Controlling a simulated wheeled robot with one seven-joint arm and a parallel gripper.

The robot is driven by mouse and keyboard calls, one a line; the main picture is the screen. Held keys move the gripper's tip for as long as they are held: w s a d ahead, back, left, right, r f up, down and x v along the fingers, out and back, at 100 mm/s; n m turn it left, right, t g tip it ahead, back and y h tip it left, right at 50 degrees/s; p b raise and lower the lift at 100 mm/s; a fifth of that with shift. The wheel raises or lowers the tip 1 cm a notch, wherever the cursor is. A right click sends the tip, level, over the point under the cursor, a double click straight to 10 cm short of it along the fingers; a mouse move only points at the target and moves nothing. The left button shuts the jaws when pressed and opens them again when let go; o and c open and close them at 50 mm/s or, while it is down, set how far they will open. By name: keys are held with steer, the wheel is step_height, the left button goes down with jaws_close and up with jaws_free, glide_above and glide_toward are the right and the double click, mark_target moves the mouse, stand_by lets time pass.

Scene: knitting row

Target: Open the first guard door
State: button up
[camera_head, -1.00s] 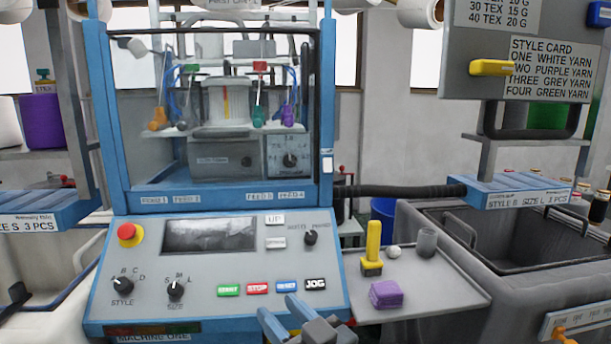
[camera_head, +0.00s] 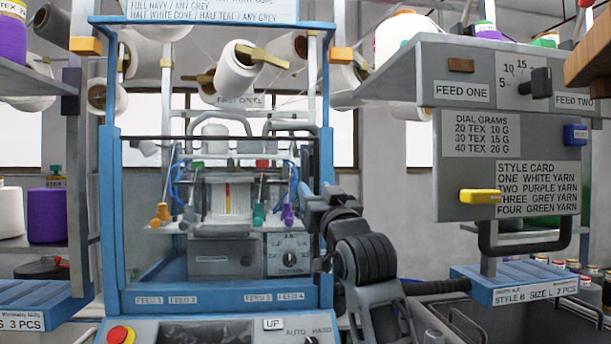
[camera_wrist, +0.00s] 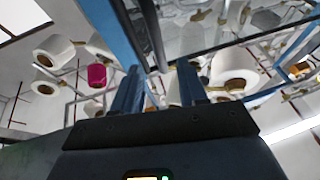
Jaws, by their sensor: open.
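The guard door (camera_head: 165,215) is a clear panel in a blue frame with a dark top rail, on the front of the first machine. It looks shut. In the head view my gripper (camera_head: 318,195) is at the door's right side, in front of the right blue post; its fingers are largely hidden by my wrist. In the wrist view the two blue fingers of my gripper (camera_wrist: 159,70) are apart. A dark bar (camera_wrist: 151,32) shows beyond and between them, beside a blue post (camera_wrist: 108,28). I cannot tell whether the fingers touch it.
The grey feed panel (camera_head: 450,165) with its style card and black loop handle hangs right of my arm. A blue tray (camera_head: 500,280) juts out below it. The red stop button (camera_head: 121,336) and control panel lie below the door. Yarn cones (camera_head: 237,70) hang above.

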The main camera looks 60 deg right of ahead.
mark_target(307, 178)
steer(key=shift+p+x, duration=1.05)
steer(key=shift+x, duration=2.85)
steer(key=shift+c, duration=0.3)
jaws_close()
